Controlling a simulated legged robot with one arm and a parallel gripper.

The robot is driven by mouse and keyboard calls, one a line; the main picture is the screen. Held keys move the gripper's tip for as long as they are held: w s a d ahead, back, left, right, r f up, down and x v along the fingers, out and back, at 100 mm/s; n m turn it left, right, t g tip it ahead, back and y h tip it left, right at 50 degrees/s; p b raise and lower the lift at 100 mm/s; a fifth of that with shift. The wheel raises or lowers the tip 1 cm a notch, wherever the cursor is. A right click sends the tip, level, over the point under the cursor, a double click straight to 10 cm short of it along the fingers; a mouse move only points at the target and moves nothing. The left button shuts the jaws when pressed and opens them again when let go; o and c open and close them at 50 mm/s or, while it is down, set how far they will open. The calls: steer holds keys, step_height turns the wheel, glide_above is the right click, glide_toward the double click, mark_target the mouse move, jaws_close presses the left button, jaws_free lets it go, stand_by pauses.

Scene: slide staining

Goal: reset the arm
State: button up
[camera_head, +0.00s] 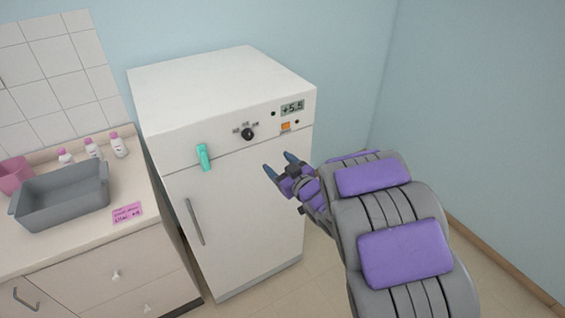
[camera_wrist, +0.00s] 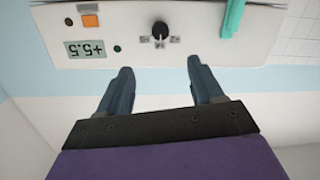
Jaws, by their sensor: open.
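My gripper (camera_head: 281,166) is open and empty, held in front of the upper right part of the white fridge (camera_head: 240,215). In the wrist view the two fingers of my gripper (camera_wrist: 162,78) are apart with nothing between them. Beyond them the fridge's control panel appears upside down, with its black knob (camera_wrist: 160,31) and +5.5 display (camera_wrist: 87,49). My arm, grey with purple pads, extends from the lower right toward the fridge.
A teal handle-like piece (camera_head: 204,157) is on the fridge front. The fridge door looks shut, with a grey handle (camera_head: 194,222). At left, a counter (camera_head: 150,205) holds a grey basin (camera_head: 62,196), small pink-capped bottles (camera_head: 119,145) and a pink container (camera_head: 14,175). A blue wall stands at right.

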steer(key=shift+a+f, duration=0.1)
steer(key=shift+a, duration=0.15)
steer(key=s+d+m+g+h, duration=0.3)
steer(key=s+d+h, duration=0.3)
steer(key=d, duration=0.4)
steer(key=s+d+m+g+h, duration=0.2)
steer(key=s+d+m+h, duration=0.3)
steer(key=d, duration=0.5)
steer(key=s+a+r+m+g+y, duration=0.1)
steer(key=s+g, duration=0.9)
steer(key=s, duration=2.5)
steer(key=shift+r+m+g, duration=0.3)
steer(key=shift+r, duration=0.3)
